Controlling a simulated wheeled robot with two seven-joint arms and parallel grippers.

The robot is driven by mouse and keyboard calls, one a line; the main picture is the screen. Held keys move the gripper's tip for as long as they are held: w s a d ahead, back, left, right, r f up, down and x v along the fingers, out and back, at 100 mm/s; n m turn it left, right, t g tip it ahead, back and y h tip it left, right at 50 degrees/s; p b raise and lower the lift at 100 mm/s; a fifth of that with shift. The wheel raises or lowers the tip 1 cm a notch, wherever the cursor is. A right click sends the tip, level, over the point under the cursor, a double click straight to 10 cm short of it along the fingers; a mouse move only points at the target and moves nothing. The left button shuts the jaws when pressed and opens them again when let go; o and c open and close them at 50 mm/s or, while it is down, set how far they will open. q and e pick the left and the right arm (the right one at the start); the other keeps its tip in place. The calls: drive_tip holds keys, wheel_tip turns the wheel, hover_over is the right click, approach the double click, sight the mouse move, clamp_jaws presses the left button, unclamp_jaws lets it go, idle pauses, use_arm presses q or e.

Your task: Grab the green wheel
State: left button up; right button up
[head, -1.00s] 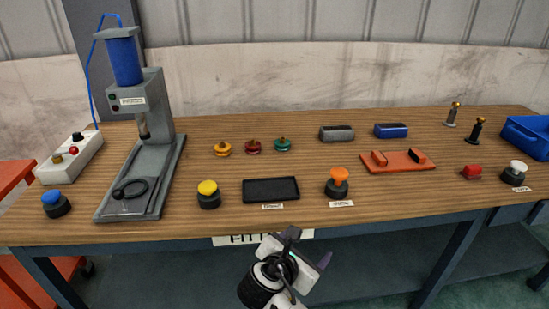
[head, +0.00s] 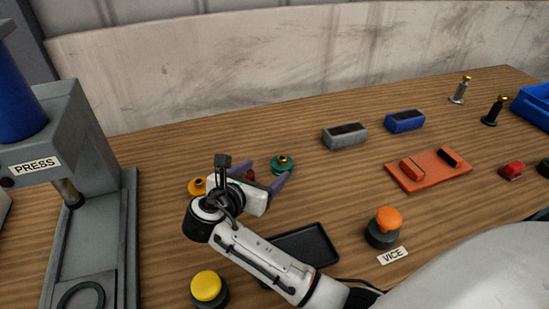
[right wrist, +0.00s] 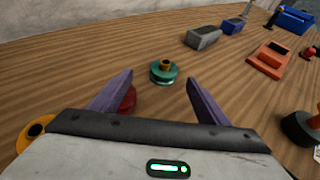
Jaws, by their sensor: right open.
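The green wheel (head: 282,164) lies on the wooden bench, a round teal-green disc with a brass hub. It also shows in the right wrist view (right wrist: 163,71), just beyond the fingertips and between their lines. My right gripper (head: 268,174) is open and empty, its two purple fingers pointing at the wheel; the fingers show in the right wrist view (right wrist: 158,87) too. The red wheel (right wrist: 128,100) is beside and partly under the left finger in the right wrist view. The yellow wheel (head: 198,186) is partly hidden behind my right gripper. My left gripper is not in view.
A grey block (head: 345,136) and a blue block (head: 404,121) lie right of the wheels. A black tray (head: 318,240), the orange vice button (head: 384,226) and a yellow button (head: 207,287) are nearer. The press (head: 85,150) stands left, an orange fixture (head: 430,180) right.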

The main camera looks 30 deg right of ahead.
sight(280, 161)
drive_tip(key=x, duration=0.4)
drive_tip(key=s+x, duration=0.1)
drive_tip(key=x, duration=0.2)
drive_tip(key=shift+d+r, duration=0.2)
drive_tip(key=shift+d, duration=0.2)
drive_tip(key=shift+w+d+f, duration=0.2)
drive_tip(key=shift+w+d, duration=0.05)
drive_tip(key=c, duration=1.5)
drive_tip(key=shift+r, duration=0.2)
drive_tip(key=shift+c, duration=0.6)
